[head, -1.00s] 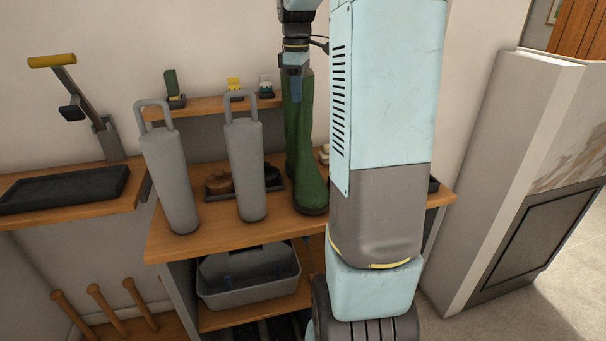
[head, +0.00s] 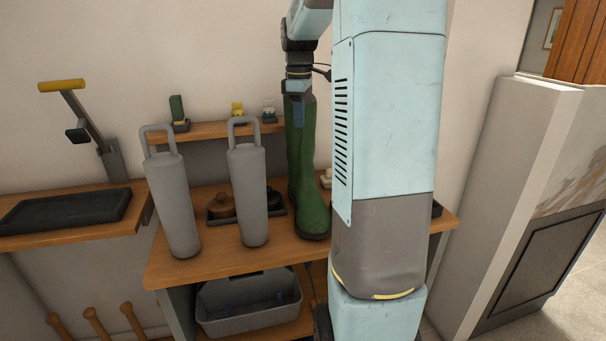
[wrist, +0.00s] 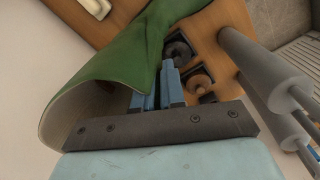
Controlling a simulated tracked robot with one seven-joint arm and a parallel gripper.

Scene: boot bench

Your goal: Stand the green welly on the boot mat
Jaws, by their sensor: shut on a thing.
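The green welly (head: 309,180) is upright over the wooden bench top, right of two grey flasks. Its sole looks at or just above the wood; I cannot tell if it touches. My gripper (head: 298,112) is shut on the rim of its shaft from above. In the wrist view, the blue fingers (wrist: 168,88) pinch the edge of the welly (wrist: 115,65), whose open top faces the camera. A black shallow-rimmed tray, which looks like the boot mat (head: 68,212), lies bare on the wooden shelf at left.
Two tall grey looped flasks (head: 172,205) (head: 248,195) stand between the welly and the left shelf. A dark tray (head: 281,207) with brown round items sits behind. A yellow-handled lever (head: 88,120) rises behind the mat. A grey caddy (head: 250,315) sits below.

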